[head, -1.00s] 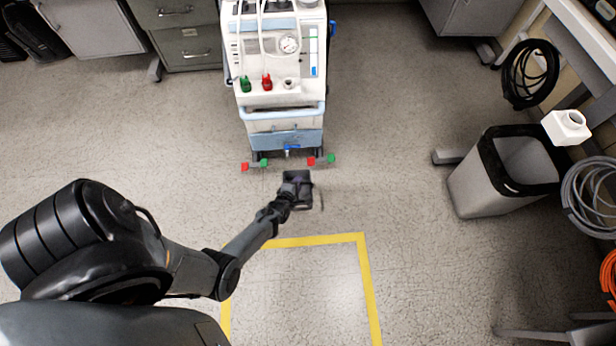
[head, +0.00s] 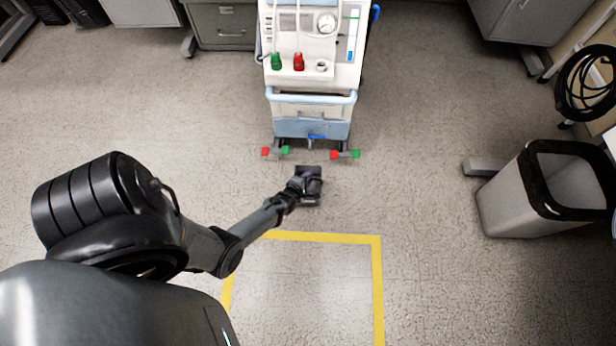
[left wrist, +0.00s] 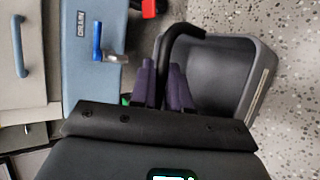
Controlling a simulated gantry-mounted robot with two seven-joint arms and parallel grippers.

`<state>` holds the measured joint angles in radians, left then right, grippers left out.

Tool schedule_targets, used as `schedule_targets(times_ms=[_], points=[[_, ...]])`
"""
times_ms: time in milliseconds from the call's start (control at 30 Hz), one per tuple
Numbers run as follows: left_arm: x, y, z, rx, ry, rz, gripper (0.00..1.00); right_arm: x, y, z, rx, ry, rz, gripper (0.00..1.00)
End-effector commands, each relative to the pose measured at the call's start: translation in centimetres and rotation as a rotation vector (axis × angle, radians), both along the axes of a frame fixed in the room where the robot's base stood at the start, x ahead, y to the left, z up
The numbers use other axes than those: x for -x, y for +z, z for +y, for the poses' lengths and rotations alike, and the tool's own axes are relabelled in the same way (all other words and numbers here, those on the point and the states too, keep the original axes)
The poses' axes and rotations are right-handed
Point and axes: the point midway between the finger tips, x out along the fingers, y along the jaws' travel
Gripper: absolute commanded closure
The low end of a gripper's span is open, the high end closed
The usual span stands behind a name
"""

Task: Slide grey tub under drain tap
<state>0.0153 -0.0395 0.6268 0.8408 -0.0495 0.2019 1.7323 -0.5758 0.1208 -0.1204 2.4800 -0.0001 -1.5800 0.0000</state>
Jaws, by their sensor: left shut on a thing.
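The grey tub (head: 311,201) is on the floor in front of the pump cart, partly hidden by my gripper. It also shows in the left wrist view (left wrist: 262,92), with a black curved handle (left wrist: 186,31). My left gripper (head: 304,184) is shut on the tub's handle; its purple fingers (left wrist: 163,88) stand either side of the handle. The drain tap (head: 316,137) is low on the cart front. In the left wrist view its blue lever (left wrist: 97,41) and metal spout (left wrist: 116,58) are beside the tub, apart from its rim. My right gripper is not in view.
The cart (head: 312,112) stands on castors with red and green tabs (head: 343,154) close to the tub. A yellow floor outline (head: 330,238) lies nearer me. A grey waste bin (head: 515,200) stands at right. The floor around the tub is clear.

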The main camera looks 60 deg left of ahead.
Motion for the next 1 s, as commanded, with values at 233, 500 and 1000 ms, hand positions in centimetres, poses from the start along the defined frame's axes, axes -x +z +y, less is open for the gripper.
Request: schedule_targets(times_ms=[233, 500, 1000], points=[[-0.9, -2.9, 1.3, -0.002, -0.002, -0.002, 1.0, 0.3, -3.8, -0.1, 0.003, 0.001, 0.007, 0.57], [-2.5, -2.8, 3.8, -0.002, 0.0, -0.003, 1.0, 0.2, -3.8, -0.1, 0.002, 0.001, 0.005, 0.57], [-4.9, -3.1, 7.4, -0.002, -0.001, -0.001, 1.0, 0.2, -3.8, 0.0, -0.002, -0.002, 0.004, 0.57]])
